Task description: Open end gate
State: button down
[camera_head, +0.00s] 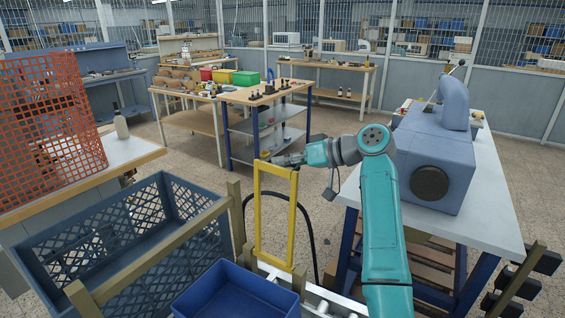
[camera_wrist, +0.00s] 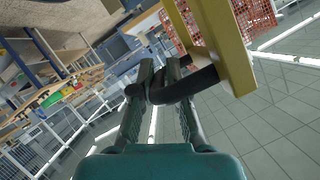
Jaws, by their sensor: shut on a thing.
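The end gate (camera_head: 292,225) is a yellow rectangular frame standing upright in the lower middle of the head view. In the wrist view, a yellow bar of the gate (camera_wrist: 232,50) crosses the upper right, with a dark curved handle (camera_wrist: 190,86) on it. My gripper (camera_head: 283,160) is at the top of the gate, reached from the right by my teal arm. In the wrist view, my gripper (camera_wrist: 161,78) has its two dark fingers closed around the handle. The fingers hide part of the handle. I cannot tell how far the gate is swung.
A grey-blue crate (camera_head: 95,215) and a blue bin (camera_head: 240,292) stand left of the gate. A wooden post (camera_head: 236,212) is close beside it. A table with a blue machine (camera_head: 435,150) stands at the right. Open floor lies behind the gate.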

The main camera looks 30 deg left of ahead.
jog(key=shift+a+f, duration=0.1)
jog(key=shift+f, duration=0.1)
jog(key=c, duration=1.2)
grip_release()
jog(key=shift+r, duration=0.1)
jog(key=v, duration=1.1)
jog(key=shift+w+d, duration=0.15)
jog(key=shift+d, duration=0.25)
